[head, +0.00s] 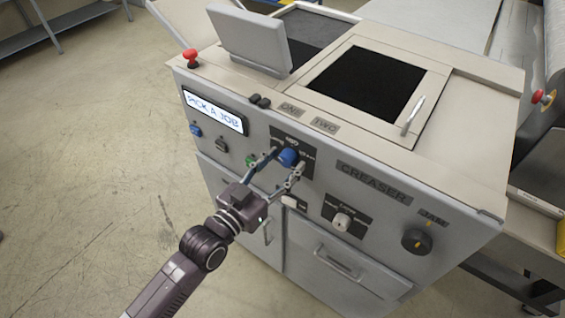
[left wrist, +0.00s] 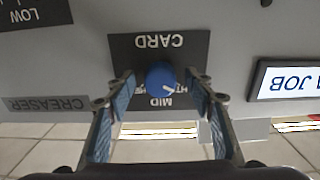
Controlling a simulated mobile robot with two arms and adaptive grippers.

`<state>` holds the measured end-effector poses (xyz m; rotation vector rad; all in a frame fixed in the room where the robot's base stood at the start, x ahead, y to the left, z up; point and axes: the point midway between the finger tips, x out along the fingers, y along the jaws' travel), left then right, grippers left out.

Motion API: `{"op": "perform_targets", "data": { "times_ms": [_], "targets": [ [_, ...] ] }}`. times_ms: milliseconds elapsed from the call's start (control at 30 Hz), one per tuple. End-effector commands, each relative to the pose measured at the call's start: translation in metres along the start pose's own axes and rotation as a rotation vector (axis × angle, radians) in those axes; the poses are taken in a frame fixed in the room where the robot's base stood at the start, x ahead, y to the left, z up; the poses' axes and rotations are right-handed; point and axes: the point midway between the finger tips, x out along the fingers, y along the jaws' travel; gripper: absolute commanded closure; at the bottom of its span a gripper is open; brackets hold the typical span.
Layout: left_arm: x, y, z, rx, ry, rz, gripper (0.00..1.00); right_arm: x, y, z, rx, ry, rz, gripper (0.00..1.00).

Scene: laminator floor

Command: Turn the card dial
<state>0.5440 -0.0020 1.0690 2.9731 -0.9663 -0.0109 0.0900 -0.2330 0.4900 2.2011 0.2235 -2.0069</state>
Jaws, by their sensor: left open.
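The card dial (head: 288,157) is a blue round knob on a dark plate on the front of the grey machine. In the left wrist view the dial (left wrist: 160,76) sits between the words CARD and MID, upside down, and a small white mark shows on its lower right. My left gripper (head: 287,160) is open, with its fingertips on either side of the dial. In the left wrist view, gaps show between the blue finger pads of the gripper (left wrist: 160,84) and the dial. Some plate lettering is hidden by the fingers. My right gripper is not in view.
A lit display (head: 214,112) reads PICK A JOB. A white knob (head: 342,220) and a black knob (head: 416,240) are to the right on the panel. A green button (head: 251,160) is close left of the fingers. A red button (head: 190,57) stands at the top left corner.

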Motion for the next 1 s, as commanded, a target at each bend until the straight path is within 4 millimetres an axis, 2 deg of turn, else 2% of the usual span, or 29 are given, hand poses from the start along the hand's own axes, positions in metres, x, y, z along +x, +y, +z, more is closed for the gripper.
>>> {"op": "perform_targets", "data": {
  "times_ms": [167,267,700,833,1000],
  "targets": [
    [-0.002,0.0,0.0,0.001,0.001,0.0,0.51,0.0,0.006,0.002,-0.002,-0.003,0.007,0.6],
    [-0.011,-0.001,0.001,0.002,0.0,-0.001,0.51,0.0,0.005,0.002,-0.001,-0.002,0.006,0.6],
    [-0.098,0.0,0.001,0.001,-0.003,0.001,0.51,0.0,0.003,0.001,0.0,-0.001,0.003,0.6],
    [-0.112,0.0,0.001,0.0,-0.001,0.0,0.51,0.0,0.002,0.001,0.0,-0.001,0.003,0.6],
    [-0.12,0.0,0.0,0.001,0.0,0.0,0.51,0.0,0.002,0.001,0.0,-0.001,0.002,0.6]
  ]
}}
